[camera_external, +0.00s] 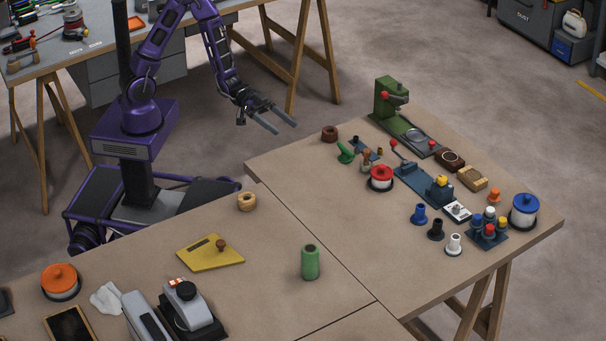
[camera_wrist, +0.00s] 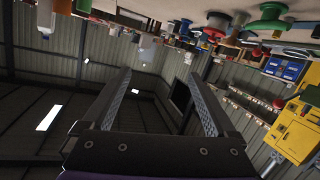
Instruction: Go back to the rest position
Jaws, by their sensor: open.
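My gripper (camera_external: 272,120) is open and empty.
The right-hand table carries a green press (camera_external: 388,100), a red-topped pot (camera_external: 381,178), a blue-topped pot (camera_external: 524,211) and several small parts. The front table (camera_external: 290,275) bears a green cylinder (camera_external: 310,262) and a yellow plate (camera_external: 210,253). Another table (camera_external: 100,45) stands behind me.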

